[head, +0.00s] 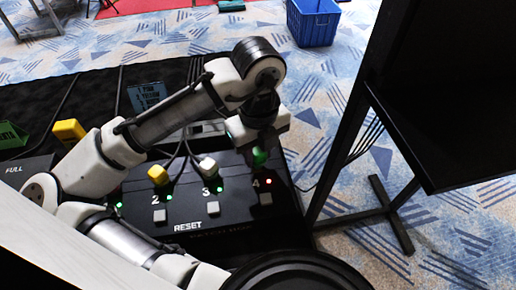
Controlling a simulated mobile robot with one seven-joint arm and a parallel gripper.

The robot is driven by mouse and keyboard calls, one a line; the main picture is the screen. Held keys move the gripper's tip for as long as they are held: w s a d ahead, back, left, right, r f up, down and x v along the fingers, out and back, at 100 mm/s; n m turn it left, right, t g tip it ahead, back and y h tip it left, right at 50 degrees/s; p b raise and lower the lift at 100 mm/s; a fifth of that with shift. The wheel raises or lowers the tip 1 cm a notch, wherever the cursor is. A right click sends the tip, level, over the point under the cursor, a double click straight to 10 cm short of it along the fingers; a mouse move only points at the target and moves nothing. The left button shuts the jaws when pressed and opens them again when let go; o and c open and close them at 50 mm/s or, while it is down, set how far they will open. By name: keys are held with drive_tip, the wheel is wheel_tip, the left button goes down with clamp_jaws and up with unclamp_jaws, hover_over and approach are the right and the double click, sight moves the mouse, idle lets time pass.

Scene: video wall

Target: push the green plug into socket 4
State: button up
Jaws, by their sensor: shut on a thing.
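The black patch box (235,215) has numbered sockets, with 2, 3 and 4 readable. The green plug (259,156) is in my gripper (260,148), just above the area of socket 4 (256,184). My gripper is shut on it. The arm and gripper hide the upper part of the plug, and I cannot tell whether its lower end touches the socket. The light by socket 4 is red. A yellow plug (158,175) stands at socket 2 and a white plug (208,167) at socket 3, each beside a green light.
Grey buttons (213,208) sit in front of the sockets, near a RESET label. A black stand (392,215) with a dark panel is close on the right. A yellow block (69,132), a blue label card (147,96) and cables lie behind my arm. A blue crate (313,25) is on the floor.

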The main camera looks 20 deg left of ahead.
drive_tip(key=shift+f+b, duration=0.65)
drive_tip(key=shift+f, duration=0.35)
drive_tip(key=o, duration=1.6)
drive_tip(key=shift+r, duration=0.15)
drive_tip(key=shift+r+p, duration=3.25)
drive_tip(key=shift+r, duration=0.2)
